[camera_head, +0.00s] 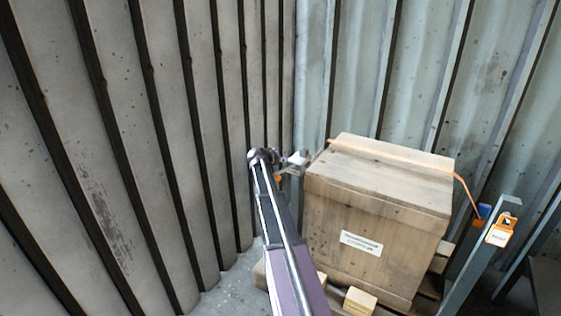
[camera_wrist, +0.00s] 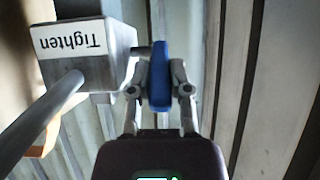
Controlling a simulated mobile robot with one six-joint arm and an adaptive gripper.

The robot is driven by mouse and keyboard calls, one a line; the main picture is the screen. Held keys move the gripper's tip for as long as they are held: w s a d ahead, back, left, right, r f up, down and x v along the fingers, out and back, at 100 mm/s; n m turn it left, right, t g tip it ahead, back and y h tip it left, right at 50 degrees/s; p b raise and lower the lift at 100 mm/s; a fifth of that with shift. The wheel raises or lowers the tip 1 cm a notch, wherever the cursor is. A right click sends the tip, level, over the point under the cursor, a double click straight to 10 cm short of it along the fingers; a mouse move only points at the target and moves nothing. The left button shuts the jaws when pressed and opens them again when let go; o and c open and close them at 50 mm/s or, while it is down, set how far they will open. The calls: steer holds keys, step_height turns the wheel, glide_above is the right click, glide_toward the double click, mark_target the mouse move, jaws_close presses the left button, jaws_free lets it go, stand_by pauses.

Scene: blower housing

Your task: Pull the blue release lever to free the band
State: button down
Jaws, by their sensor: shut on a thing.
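In the wrist view the two fingers of my gripper (camera_wrist: 160,82) are shut on the blue lever (camera_wrist: 161,62), one on each side of it. The lever stands beside a grey metal block (camera_wrist: 90,52) with a white label reading "Tighten". In the head view my gripper (camera_head: 284,172) is at the left side of a wooden crate (camera_head: 375,215). The lever cannot be made out there. An orange band (camera_head: 390,153) runs across the crate's top and down to the right.
A grey post (camera_head: 478,255) with an orange tag (camera_head: 502,231) and a small blue piece (camera_head: 484,211) stands right of the crate. Corrugated walls (camera_head: 130,130) close in behind and at left. A grey bar (camera_wrist: 38,122) crosses the wrist view's lower left.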

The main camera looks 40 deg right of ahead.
steer(key=c, duration=0.8)
jaws_free()
steer(key=shift+s, duration=0.15)
steer(key=shift+c, duration=0.2)
steer(key=shift+w+r, duration=0.1)
steer(key=shift+w, duration=0.1)
